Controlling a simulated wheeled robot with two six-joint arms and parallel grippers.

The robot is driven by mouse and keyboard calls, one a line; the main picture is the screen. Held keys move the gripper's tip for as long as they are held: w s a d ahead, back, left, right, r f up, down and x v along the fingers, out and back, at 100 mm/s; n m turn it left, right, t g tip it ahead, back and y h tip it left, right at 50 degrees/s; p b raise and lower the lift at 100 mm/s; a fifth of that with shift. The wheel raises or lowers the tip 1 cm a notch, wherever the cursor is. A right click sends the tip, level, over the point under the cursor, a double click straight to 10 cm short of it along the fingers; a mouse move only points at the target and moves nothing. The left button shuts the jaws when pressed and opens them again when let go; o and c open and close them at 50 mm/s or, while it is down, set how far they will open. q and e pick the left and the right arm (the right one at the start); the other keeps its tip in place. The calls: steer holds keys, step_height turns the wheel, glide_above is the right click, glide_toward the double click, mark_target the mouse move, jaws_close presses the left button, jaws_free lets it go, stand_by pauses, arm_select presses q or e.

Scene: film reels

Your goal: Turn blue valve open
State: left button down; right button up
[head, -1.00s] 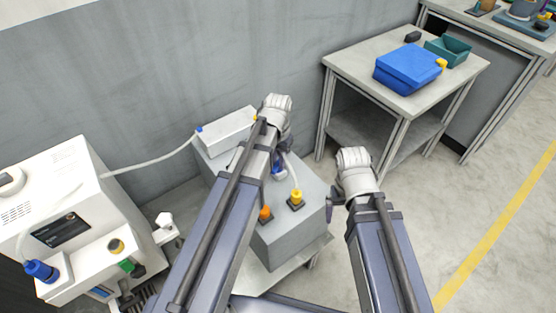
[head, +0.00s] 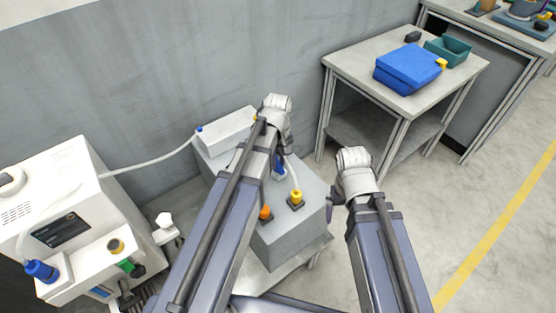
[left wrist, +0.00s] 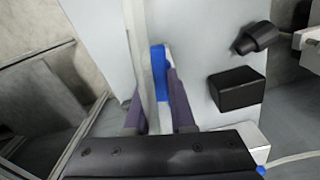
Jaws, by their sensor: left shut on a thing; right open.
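The blue valve (head: 279,170) is on the grey box (head: 285,236), partly hidden by my left arm. In the left wrist view its blue handle (left wrist: 159,72) lies between the two fingers of my left gripper (left wrist: 158,104), which is shut on it. In the head view my left gripper (head: 279,152) is mostly hidden by its own wrist. My right gripper (head: 333,200) is open and empty, to the right of the grey box.
A yellow knob (head: 296,197) and an orange knob (head: 265,212) stand on the grey box near the valve. A white machine (head: 60,215) is at the left, with a hose to a white case (head: 226,132). A table (head: 405,92) with a blue case (head: 408,68) is at the right.

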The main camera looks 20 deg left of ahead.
mark_target(278, 163)
arm_select(q)
steer(key=shift+n, duration=1.3)
steer(key=c, duration=0.8)
jaws_free()
steer(key=shift+o, duration=0.2)
steer(key=shift+r, duration=0.1)
step_height(278, 163, up, 8)
steer(key=p, duration=0.8)
steer(key=shift+f, duration=0.2)
